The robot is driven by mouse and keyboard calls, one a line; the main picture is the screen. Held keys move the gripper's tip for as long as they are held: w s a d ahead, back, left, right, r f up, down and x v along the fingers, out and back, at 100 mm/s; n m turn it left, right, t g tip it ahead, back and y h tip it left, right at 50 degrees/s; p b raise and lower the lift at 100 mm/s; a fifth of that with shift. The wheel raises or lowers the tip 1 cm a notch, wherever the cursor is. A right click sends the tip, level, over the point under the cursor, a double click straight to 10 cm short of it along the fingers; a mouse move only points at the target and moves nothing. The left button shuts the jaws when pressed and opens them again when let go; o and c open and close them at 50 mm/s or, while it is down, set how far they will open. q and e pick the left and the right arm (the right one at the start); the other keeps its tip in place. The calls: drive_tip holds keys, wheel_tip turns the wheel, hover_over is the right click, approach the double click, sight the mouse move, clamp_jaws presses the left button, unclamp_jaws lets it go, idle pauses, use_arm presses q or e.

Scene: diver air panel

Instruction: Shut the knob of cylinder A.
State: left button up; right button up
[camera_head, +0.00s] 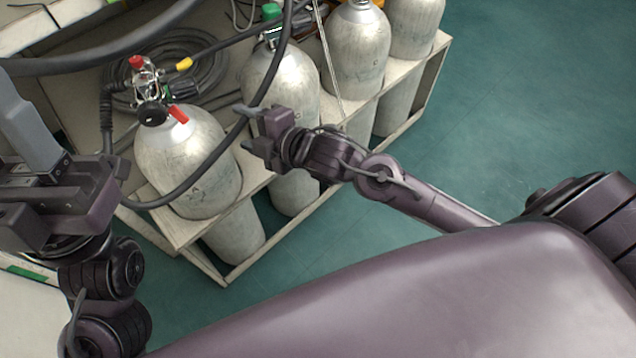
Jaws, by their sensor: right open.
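Several silver cylinders stand in a white rack. The nearest cylinder (187,160) has a metal valve (148,82) with a red knob (137,62) on top, a black round knob (152,113) in front and a red tag (178,113). A second cylinder (285,85) behind it has a green knob (271,11). I cannot read which one is marked A. My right gripper (243,127) is open and empty, between these two cylinders in the picture and apart from the knobs. My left gripper (65,135) is at the left edge, left of the nearest cylinder; its fingertips are unclear.
A thick black hose (262,90) loops in front of the cylinders. Coiled black hoses (190,50) lie behind the valve. The rack's white rail (235,262) edges the cylinders. More cylinders (357,50) stand at the back right. The green floor (520,90) at right is clear.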

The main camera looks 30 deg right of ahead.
drive_tip(key=s+d+f+m+g+h+p, duration=0.2)
drive_tip(key=s+d+f+m+g+h, duration=0.1)
drive_tip(key=f+m, duration=0.4)
drive_tip(key=s+d+f+m+g+h+p, duration=0.3)
drive_tip(key=s+d+f+m, duration=0.3)
drive_tip(key=f+m, duration=0.1)
drive_tip(key=shift+s+d+f+g, duration=0.15)
drive_tip(key=shift+d+f+g, duration=0.25)
